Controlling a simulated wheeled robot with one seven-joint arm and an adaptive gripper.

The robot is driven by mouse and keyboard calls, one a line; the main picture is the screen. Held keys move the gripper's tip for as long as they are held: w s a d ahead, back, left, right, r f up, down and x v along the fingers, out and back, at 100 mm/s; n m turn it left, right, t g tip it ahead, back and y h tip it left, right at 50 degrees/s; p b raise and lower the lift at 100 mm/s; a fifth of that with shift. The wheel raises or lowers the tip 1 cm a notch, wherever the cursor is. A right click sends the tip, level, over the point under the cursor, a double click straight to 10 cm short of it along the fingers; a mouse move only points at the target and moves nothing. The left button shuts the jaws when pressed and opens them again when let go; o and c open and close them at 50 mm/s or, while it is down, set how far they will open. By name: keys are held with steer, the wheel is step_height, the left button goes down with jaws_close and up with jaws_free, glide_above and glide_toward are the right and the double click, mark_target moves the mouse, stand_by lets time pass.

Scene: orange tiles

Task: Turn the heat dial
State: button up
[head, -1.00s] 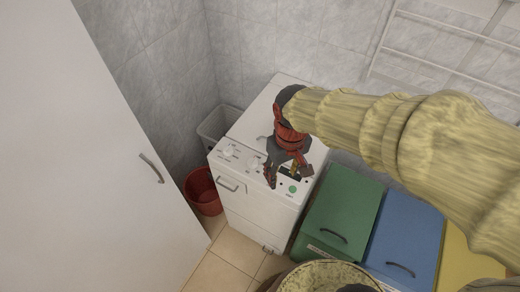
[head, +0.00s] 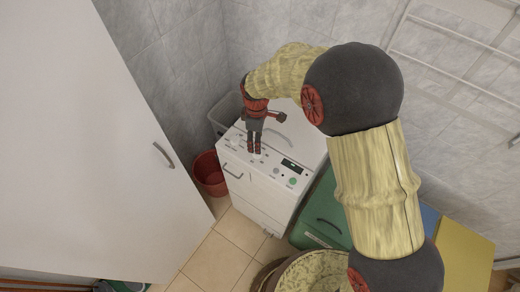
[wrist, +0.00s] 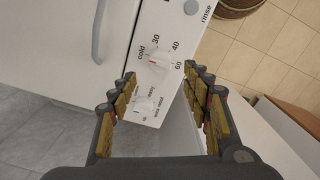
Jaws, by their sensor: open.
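The heat dial (wrist: 158,68) is a white round knob with marks reading cold, 30, 40 and 60, on the white washing machine's panel (head: 268,170). A second white dial (wrist: 143,106) sits below it in the wrist view. My gripper (head: 256,152) points down at the panel in the head view, its fingers hiding part of the dials. In the wrist view my gripper (wrist: 163,82) is open, with one finger on each side of the heat dial and nothing held. I cannot tell whether the fingertips touch the panel.
A dark display and a green button (head: 292,181) are right of the dials. A red bucket (head: 209,174) stands left of the machine, and green bin (head: 322,208) to its right. A white cabinet door (head: 90,150) fills the left. A wicker basket (head: 315,275) is in front.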

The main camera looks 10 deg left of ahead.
steer(key=shift+f+b, duration=0.3)
steer(key=shift+f, duration=3.6)
steer(key=c, duration=0.3)
steer(key=c, duration=0.8)
steer(key=shift+c, duration=0.3)
